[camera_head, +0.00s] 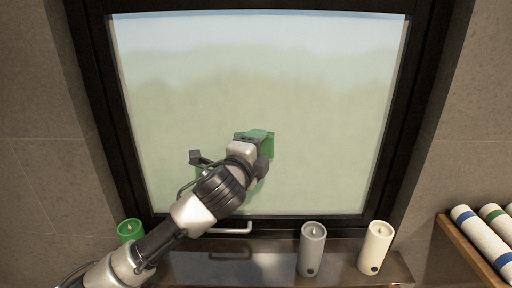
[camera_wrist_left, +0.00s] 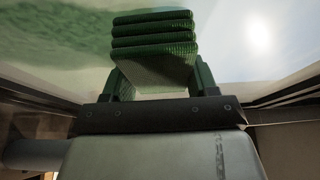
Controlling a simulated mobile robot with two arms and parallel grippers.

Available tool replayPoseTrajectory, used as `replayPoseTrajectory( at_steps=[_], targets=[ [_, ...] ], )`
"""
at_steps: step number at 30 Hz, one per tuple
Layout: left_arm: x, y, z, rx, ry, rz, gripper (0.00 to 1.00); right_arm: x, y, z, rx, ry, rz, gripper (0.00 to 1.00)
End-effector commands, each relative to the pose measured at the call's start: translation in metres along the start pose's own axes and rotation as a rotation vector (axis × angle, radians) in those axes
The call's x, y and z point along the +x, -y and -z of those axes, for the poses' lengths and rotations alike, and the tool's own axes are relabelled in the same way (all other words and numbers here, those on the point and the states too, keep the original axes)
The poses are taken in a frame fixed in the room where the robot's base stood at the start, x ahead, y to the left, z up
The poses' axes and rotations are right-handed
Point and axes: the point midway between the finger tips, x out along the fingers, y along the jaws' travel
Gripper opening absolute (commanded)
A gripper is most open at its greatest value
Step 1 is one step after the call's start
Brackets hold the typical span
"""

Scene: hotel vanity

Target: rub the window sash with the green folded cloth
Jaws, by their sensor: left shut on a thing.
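The green folded cloth (camera_head: 262,134) is at the lower middle of the window pane in the head view, mostly hidden behind my gripper. In the left wrist view the cloth (camera_wrist_left: 154,45) shows as several stacked green layers between the two fingers. My left gripper (camera_head: 252,150) is shut on it, close in front of the glass; I cannot tell whether the cloth touches the pane. The window sash (camera_head: 258,70) has a pale, hazy pane in a dark frame (camera_head: 104,90). A green reflection shows on the glass in the wrist view. My right gripper is not in view.
A ledge (camera_head: 345,262) runs below the window. It holds a green candle (camera_head: 130,231), a grey candle (camera_head: 312,250) and a cream candle (camera_head: 377,247). A light handle (camera_head: 228,231) is on the lower frame. Rolled towels (camera_head: 480,238) lie on a wooden shelf at the right.

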Motion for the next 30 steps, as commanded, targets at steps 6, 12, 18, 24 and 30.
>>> replayPoseTrajectory(
  at_steps=[6,12,18,24,30],
  targets=[
    [-0.006,0.001,-0.017,0.002,0.004,-0.002,0.40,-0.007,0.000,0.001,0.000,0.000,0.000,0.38],
    [-0.012,0.000,-0.032,0.001,0.004,-0.001,0.40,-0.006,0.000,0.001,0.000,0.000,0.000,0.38],
    [-0.016,0.001,-0.041,0.002,0.005,-0.001,0.40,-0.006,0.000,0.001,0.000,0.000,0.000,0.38],
    [-0.024,0.001,-0.057,0.002,0.005,-0.001,0.40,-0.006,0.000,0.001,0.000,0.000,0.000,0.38],
    [-0.029,0.001,-0.066,0.001,0.002,-0.001,0.40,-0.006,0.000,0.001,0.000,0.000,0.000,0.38]
  ],
)
